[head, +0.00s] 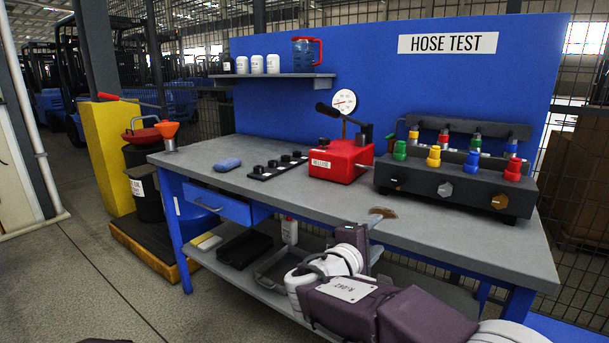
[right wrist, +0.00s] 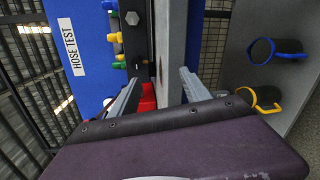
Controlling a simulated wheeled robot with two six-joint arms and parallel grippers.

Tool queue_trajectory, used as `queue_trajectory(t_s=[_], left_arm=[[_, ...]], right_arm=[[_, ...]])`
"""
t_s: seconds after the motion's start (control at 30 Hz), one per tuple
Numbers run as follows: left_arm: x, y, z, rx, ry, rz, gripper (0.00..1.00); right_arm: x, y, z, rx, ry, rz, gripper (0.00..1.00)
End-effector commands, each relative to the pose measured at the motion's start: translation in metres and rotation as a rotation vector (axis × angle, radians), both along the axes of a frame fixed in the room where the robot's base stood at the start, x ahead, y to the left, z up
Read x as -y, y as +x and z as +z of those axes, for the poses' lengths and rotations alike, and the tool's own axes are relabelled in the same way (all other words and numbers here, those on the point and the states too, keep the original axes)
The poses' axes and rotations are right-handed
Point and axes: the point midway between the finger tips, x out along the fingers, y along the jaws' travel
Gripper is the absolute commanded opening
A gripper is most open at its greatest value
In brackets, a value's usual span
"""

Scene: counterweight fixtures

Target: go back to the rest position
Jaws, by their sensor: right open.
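My right gripper (head: 374,222) is near the front edge of the grey workbench (head: 240,180), and part of it is hidden behind my own wrist in the head view. In the right wrist view its two grey fingers (right wrist: 160,92) stand well apart, with nothing held between them. The bench's edge shows beyond the gap between the fingers. My left gripper is not in view.
Below is a shelf with a black tray (head: 244,250). A blue drawer (head: 217,204) is at the left.

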Motion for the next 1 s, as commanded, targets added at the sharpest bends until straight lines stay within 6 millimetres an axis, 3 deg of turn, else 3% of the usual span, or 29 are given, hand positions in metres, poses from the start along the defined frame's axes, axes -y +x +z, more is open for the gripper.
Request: queue_trajectory(t_s=[0.17,0.37,0.47,0.57,0.7,0.8,0.97,1.0], left_arm=[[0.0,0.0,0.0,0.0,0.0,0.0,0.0],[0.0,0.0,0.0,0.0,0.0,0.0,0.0],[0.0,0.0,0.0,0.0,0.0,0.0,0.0],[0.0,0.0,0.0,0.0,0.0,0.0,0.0],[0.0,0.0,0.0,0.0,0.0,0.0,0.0],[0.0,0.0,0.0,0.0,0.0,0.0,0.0],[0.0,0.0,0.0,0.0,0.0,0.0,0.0],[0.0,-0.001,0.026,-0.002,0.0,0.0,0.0]], right_arm=[[0.022,-0.013,-0.044,-0.119,0.084,-0.052,0.55],[0.051,-0.047,-0.114,-0.301,0.256,-0.15,0.55],[0.063,-0.077,-0.159,-0.407,0.394,-0.224,0.55],[0.069,-0.122,-0.209,-0.515,0.594,-0.335,0.55],[0.057,-0.188,-0.266,-0.589,0.952,-0.535,0.55],[0.043,-0.218,-0.289,-0.566,1.176,-0.674,0.55],[0.028,-0.246,-0.307,-0.436,1.474,-0.889,0.55],[0.027,-0.244,-0.281,-0.433,1.481,-0.887,0.55]])
